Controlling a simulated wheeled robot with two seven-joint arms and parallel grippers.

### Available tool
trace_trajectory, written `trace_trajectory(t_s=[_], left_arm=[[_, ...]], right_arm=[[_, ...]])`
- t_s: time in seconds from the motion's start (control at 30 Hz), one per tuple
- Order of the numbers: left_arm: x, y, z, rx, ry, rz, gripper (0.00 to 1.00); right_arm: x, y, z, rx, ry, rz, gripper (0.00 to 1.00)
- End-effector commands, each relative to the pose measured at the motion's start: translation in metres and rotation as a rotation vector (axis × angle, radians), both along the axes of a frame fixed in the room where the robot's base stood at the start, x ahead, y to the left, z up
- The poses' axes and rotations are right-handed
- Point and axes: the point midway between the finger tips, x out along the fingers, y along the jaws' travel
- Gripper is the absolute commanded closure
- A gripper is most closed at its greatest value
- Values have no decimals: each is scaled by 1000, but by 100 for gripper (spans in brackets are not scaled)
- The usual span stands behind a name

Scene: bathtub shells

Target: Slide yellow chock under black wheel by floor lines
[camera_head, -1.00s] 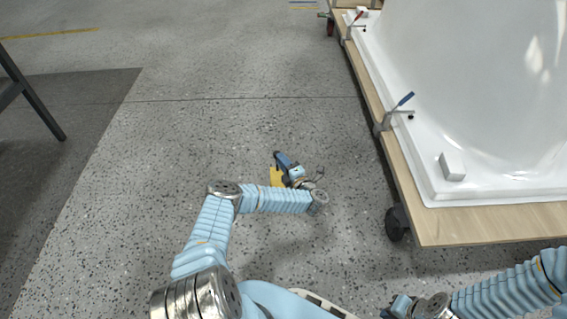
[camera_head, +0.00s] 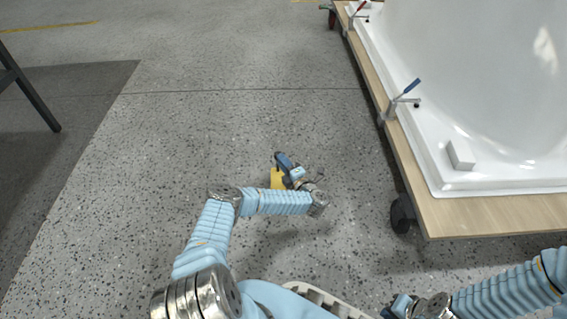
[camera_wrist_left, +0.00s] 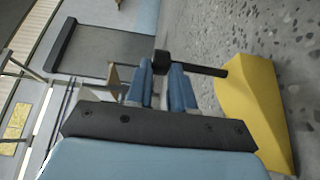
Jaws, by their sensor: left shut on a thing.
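The yellow chock (camera_head: 277,179) is low over the floor, left of the cart; I cannot tell if it touches the floor. In the left wrist view the chock (camera_wrist_left: 250,105) has a black bar handle (camera_wrist_left: 200,69) on its side. My left gripper (camera_head: 284,162) is shut on this handle, its blue fingers (camera_wrist_left: 162,85) on either side of the bar. The near black wheel (camera_head: 402,213) sits under the cart's front left corner, to the right of the chock and apart from it. My right gripper (camera_head: 397,305) is at the bottom edge, its jaws unclear.
The wooden cart (camera_head: 480,218) carries a white tub shell (camera_head: 470,90) with clamps (camera_head: 402,100) along its edge. A farther wheel (camera_head: 332,18) shows at the top. Yellow floor lines (camera_head: 50,27) lie far off. Bare floor separates chock and wheel. A dark table leg (camera_head: 35,100) stands left.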

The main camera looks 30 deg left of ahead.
Motion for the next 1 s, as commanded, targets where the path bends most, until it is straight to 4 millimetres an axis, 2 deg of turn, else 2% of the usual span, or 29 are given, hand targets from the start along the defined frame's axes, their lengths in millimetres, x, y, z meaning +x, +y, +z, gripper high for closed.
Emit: trace_trajectory(t_s=[0.07,0.1,0.27,0.53,0.67,0.87,1.0], left_arm=[[0,0,1,1,0,0,100],[0,0,1,1,0,0,73],[0,0,1,1,0,0,48],[0,0,0,-1,0,0,48],[-3,-8,2,-2,1,-2,48],[-23,-45,5,-2,2,-5,48],[-38,-73,10,-3,4,-2,48]], right_arm=[[0,0,0,0,0,0,100],[0,0,0,0,0,0,100],[0,0,0,0,0,0,100],[0,0,1,0,0,0,100],[0,0,6,0,1,0,100],[-1,0,27,2,4,3,100],[-2,1,57,3,10,7,100]])
